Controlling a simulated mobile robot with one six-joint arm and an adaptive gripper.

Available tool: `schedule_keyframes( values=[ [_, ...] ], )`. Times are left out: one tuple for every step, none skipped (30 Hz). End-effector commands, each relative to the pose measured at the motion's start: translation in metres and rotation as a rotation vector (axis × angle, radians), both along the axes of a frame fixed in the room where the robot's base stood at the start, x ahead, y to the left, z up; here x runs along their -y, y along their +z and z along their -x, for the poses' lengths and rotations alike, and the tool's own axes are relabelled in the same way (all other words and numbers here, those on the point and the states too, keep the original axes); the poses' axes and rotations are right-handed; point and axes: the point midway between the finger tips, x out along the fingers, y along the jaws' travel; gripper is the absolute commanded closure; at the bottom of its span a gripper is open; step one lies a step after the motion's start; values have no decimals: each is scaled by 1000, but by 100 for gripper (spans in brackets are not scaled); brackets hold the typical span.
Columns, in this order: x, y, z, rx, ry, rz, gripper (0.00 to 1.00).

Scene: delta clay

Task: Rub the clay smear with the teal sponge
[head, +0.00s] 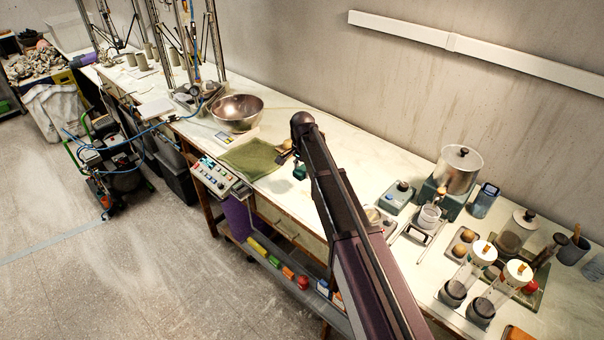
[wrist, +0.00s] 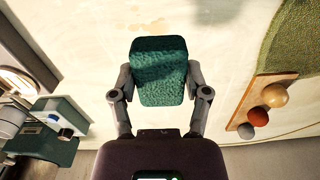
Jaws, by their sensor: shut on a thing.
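The teal sponge (wrist: 158,72) is held upright between the two fingers of my gripper (wrist: 160,80), over the pale worktop (wrist: 222,60). A small piece of the sponge (head: 299,172) also shows beside my dark arm in the head view, where the arm hides most of the gripper. Faint tan marks (wrist: 154,24) on the worktop, just beyond the sponge's far edge in the wrist view, look like the clay smear. The sponge may hide part of them. I cannot tell whether the sponge touches the worktop.
A green mat (head: 252,158) lies left of the gripper, with a metal bowl (head: 237,112) behind it. A wooden board with several balls (wrist: 262,106) is right of the sponge in the wrist view. Devices and jars (head: 459,170) crowd the bench's right part.

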Motion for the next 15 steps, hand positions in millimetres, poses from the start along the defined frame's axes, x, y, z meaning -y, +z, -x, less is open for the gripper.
schedule_keyframes(
  values=[
    [-4,-4,-2,0,8,0,77],
    [-6,-4,-3,0,11,0,77],
    [-7,-4,-3,0,14,0,77],
    [-8,-4,-3,0,15,0,77],
    [-8,-4,-3,0,16,0,77],
    [-8,-3,-2,0,16,0,77],
    [-7,-3,-2,0,16,0,77],
    [-8,-3,-2,0,16,0,77],
    [-8,-3,-2,0,16,0,77],
    [-8,-3,-2,0,16,0,77],
    [-8,-3,-2,0,16,0,77],
    [-8,-4,-2,0,16,0,77],
    [-8,-4,-2,0,16,0,77],
    [-8,-5,-2,0,16,0,77],
    [-8,-7,-2,0,16,0,77]
  ],
)
